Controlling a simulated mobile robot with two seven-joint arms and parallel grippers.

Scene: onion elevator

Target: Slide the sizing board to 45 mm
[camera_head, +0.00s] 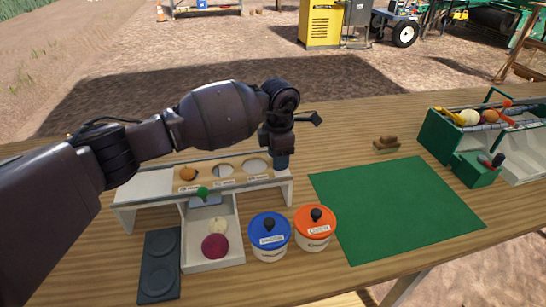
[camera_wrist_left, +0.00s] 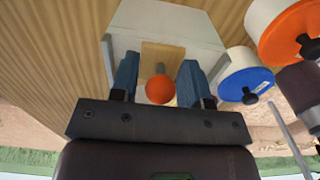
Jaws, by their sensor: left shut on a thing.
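The tan sizing board (camera_head: 207,178), with round holes in a row, lies on a white stand (camera_head: 283,190). Its small printed labels are too small to read. An orange-brown onion (camera_head: 188,173) sits at the leftmost hole. My left gripper (camera_head: 281,160) points down at the board's right end. In the left wrist view, its blue fingers (camera_wrist_left: 157,82) are on both sides of an orange ball-shaped knob (camera_wrist_left: 160,90), shut on it. A strip of the tan board (camera_wrist_left: 162,52) shows beyond it. The knob is hidden in the head view. My right gripper is not in view.
A white tray (camera_head: 240,250) with a dark red onion (camera_head: 215,245) stands in front. A blue-lidded pot (camera_head: 269,240), orange-lidded pot (camera_head: 315,230) and dark two-ring plate (camera_head: 160,265) are nearby. A green mat (camera_head: 395,208) lies right. A green machine (camera_head: 442,135) stands far right.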

